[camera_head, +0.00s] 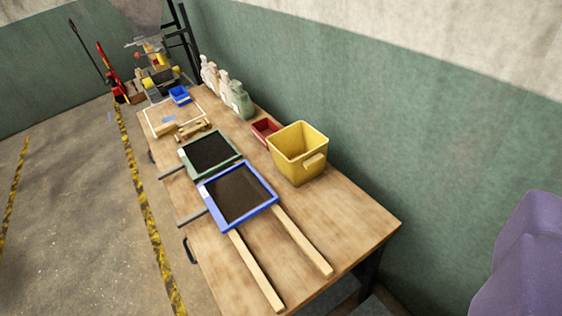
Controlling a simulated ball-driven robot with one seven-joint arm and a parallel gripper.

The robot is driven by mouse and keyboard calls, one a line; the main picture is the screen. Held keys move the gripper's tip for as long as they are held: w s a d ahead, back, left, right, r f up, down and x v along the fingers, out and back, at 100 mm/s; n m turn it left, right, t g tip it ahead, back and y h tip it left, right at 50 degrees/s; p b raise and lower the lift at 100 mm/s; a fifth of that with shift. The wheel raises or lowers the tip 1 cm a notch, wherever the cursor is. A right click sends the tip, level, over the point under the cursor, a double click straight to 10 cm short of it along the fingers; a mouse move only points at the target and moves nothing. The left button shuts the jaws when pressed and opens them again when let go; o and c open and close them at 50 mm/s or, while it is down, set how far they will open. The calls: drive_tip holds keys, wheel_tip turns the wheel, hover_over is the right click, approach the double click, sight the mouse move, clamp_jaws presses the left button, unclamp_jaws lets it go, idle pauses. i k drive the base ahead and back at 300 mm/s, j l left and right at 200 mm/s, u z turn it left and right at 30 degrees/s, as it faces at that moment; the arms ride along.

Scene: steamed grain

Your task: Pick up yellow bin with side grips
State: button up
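The yellow bin (290,158) stands upright on the wooden workbench (350,222), towards the bench's wall side. It is open at the top and looks empty. One side grip (314,162) juts from its near right wall. The grip on the opposite side is hidden. I cannot make out my gripper in this view, and nothing touches the bin.
A red bin (264,131) sits close behind the yellow bin. A blue-framed screen (265,196) and green-framed screen (236,153) lie to its left. Bottles (241,100) stand farther back. Bench space right of the bin is clear. A purple shape (525,260) fills the right edge.

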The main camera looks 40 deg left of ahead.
sight(299, 151)
drive_tip(key=k+j, duration=0.1)
drive_tip(key=j, duration=0.35)
drive_tip(key=k+j, duration=0.1)
drive_tip(key=j, duration=0.4)
drive_tip(key=k+j+z, duration=0.1)
drive_tip(key=j, duration=0.35)
drive_tip(key=k+j, duration=0.1)
drive_tip(key=j, duration=0.4)
drive_tip(key=i+j, duration=0.15)
drive_tip(key=j, duration=0.15)
drive_tip(key=i+j, duration=0.15)
drive_tip(key=j, duration=0.2)
drive_tip(key=i+j+z, duration=0.1)
drive_tip(key=j, duration=0.2)
drive_tip(key=i+j, duration=0.2)
drive_tip(key=j, duration=0.15)
drive_tip(key=i+j, duration=0.15)
drive_tip(key=i, duration=0.35)
drive_tip(key=l+z, duration=0.05)
